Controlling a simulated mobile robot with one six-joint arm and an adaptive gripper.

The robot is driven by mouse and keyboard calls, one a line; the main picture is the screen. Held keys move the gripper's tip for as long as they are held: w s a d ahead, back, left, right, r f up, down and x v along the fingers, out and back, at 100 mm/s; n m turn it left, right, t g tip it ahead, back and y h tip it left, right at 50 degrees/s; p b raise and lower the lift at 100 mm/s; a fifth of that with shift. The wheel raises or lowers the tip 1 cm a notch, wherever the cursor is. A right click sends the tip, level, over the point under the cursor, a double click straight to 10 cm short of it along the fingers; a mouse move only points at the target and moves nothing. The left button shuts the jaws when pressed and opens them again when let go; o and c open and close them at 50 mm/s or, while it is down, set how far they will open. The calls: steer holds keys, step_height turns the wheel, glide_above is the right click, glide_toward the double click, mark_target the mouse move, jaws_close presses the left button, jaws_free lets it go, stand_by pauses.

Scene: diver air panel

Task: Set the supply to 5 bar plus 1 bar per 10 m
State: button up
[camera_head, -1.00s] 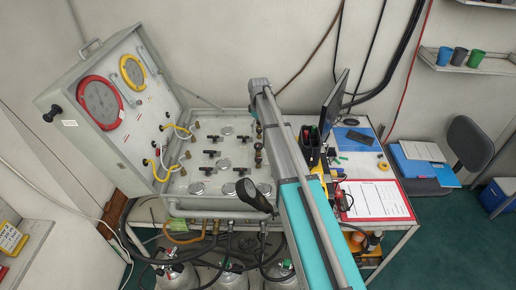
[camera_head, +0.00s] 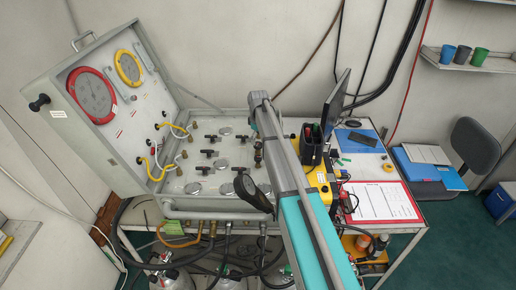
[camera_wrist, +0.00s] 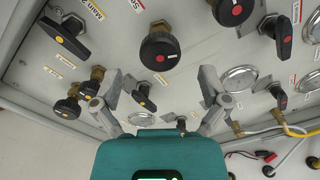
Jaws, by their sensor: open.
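The air panel (camera_head: 172,205) is a grey case lying open. Its raised lid (camera_head: 58,112) carries a red-rimmed gauge (camera_head: 92,95) and a yellow-rimmed gauge (camera_head: 128,68); their readings are too small to make out. Black T-handles and small round gauges stand on its flat face. In the wrist view, my gripper (camera_wrist: 163,88) is open and empty over this face. A small black handle (camera_wrist: 145,97) shows between its fingers, apart from them as far as I can tell.
Other black knobs and a T-handle with a yellow dot (camera_wrist: 64,37) crowd around my fingers. Yellow and white hoses (camera_head: 157,158) arch at the panel's left. A red clipboard (camera_head: 380,202) and a monitor (camera_head: 336,100) are on the right. Gas cylinders (camera_head: 175,278) stand below.

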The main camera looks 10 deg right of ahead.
mark_target(258, 144)
steer(key=shift+f+b, duration=1.2)
steer(key=shift+f, duration=0.35)
steer(key=shift+c, duration=0.2)
steer(key=c, duration=1.1)
